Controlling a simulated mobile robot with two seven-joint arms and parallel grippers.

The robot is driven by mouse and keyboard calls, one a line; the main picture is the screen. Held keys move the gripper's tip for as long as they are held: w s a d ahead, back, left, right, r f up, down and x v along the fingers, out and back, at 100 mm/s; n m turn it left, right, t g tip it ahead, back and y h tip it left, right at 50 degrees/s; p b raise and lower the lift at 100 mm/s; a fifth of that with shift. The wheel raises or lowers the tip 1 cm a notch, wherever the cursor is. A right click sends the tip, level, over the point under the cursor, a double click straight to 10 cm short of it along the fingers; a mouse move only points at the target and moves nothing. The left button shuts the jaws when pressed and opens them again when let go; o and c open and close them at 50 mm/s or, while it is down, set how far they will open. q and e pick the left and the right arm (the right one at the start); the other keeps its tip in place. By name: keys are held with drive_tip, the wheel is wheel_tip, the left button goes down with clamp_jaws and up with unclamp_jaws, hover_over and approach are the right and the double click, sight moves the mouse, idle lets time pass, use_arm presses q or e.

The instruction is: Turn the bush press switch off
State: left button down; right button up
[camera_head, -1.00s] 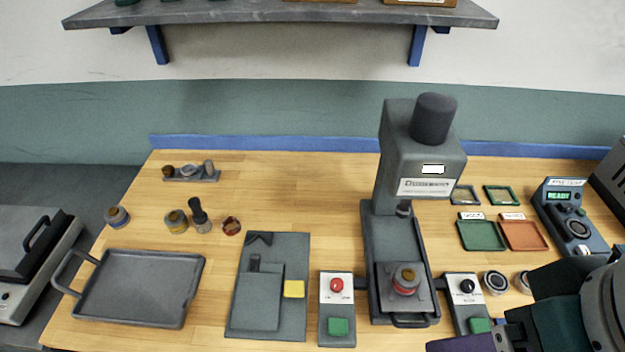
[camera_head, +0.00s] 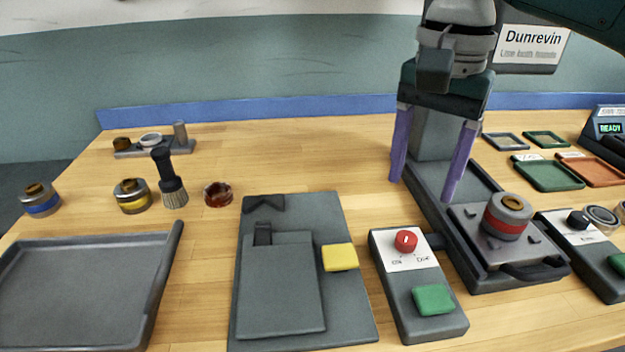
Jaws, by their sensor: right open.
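A grey control box (camera_head: 425,303) stands left of the press, with a red knob (camera_head: 406,241) on a white label plate and a green button (camera_head: 433,299). The label lettering is too small to read surely. A second box (camera_head: 590,262), with a black knob (camera_head: 578,220), stands right of the press. I cannot tell from the labels which is the bush press switch. The grey press (camera_head: 435,150) is partly hidden behind my right gripper (camera_head: 424,188). That gripper is open and empty, purple fingers pointing down in front of the press column, behind and above the red knob. My left gripper is out of view.
A ring part with a red band (camera_head: 507,217) sits on the press plate. A grey fixture with a yellow block (camera_head: 340,257) lies left of the red-knob box. A tray (camera_head: 75,290) is at far left. Green (camera_head: 548,174) and orange (camera_head: 592,170) trays lie at right.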

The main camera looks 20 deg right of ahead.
sight(407, 236)
wheel_tip(407, 236, down, 10)
drive_tip(key=shift+s+d+r+b, duration=0.1)
drive_tip(key=shift+r+b, duration=0.1)
drive_tip(key=shift+b, duration=0.6)
clamp_jaws()
